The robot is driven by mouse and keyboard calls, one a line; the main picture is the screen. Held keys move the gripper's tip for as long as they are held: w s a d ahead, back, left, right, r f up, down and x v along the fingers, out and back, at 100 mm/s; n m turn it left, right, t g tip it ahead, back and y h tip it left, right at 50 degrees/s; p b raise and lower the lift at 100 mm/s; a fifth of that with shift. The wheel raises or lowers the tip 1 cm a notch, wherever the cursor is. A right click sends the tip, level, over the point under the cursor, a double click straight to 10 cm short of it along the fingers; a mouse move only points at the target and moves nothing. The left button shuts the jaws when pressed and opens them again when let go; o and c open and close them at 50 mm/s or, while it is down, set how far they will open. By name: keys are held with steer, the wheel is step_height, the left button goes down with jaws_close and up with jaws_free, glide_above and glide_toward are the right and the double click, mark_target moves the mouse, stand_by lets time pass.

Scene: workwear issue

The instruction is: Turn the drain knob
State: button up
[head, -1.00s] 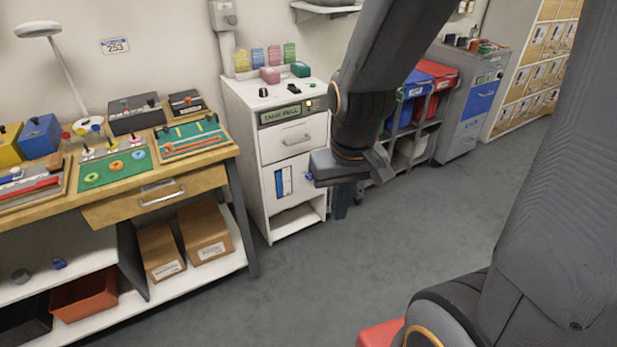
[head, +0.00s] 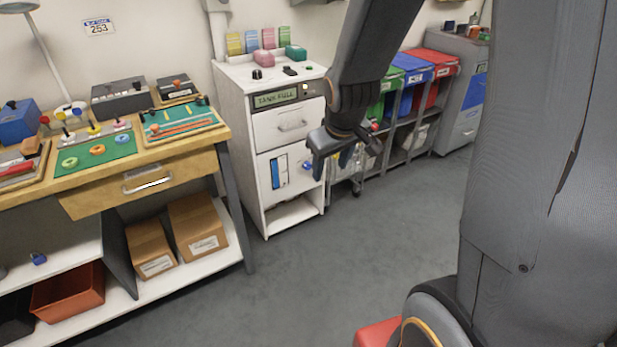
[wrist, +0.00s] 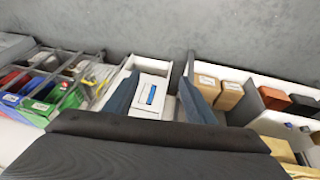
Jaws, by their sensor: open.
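The white cabinet (head: 236,120) has a small display (head: 275,98) reading "TANK FULL", a drawer and a lower panel with a blue level gauge (head: 279,171). A small blue knob (head: 307,165) sticks out at the right of that panel; I take it for the drain knob. My gripper (head: 332,164) is open and empty, in front of the cabinet's right edge, just right of the knob in the picture. In the wrist view my open gripper (wrist: 158,98) has the cabinet's gauge (wrist: 151,95) between its fingers; I cannot make out the knob there.
A wooden workbench (head: 165,180) with a drawer stands left of the cabinet, with cardboard boxes (head: 197,228) below. A shelf with coloured bins (head: 412,80) stands to the right. The grey floor (head: 300,285) in front is clear.

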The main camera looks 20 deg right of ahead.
mark_target(309, 168)
steer(key=w+d+f+n+t+b, duration=0.4)
steer(key=w+f+b, duration=0.65)
steer(key=w, duration=0.55)
steer(key=w+d+f+n+t+b, duration=0.35)
steer(key=w+f+b, duration=0.75)
steer(key=w, duration=0.5)
steer(key=w+d+f+n+t+y+b, duration=0.3)
steer(key=w+f+n+b, duration=0.2)
steer(key=w+f+b, duration=0.45)
steer(key=w+d+f+n+t+y+b, duration=0.25)
steer(key=w+f+n+b, duration=0.35)
steer(key=f+b, duration=0.55)
steer(key=shift+m+h, duration=0.25)
steer(key=w, duration=0.2)
steer(key=w+a+f, duration=0.1)
steer(key=w, duration=0.1)
steer(key=w+b, duration=0.1)
steer(key=shift+w+a+f, duration=0.15)
steer(key=shift+w+f, duration=0.1)
steer(key=shift+w, duration=0.15)
steer(key=shift+w+a+r, duration=0.1)
steer(key=shift+w+a, duration=0.05)
steer(key=shift+w, duration=0.5)
steer(key=c, duration=1)
steer(key=shift+c, duration=0.2)
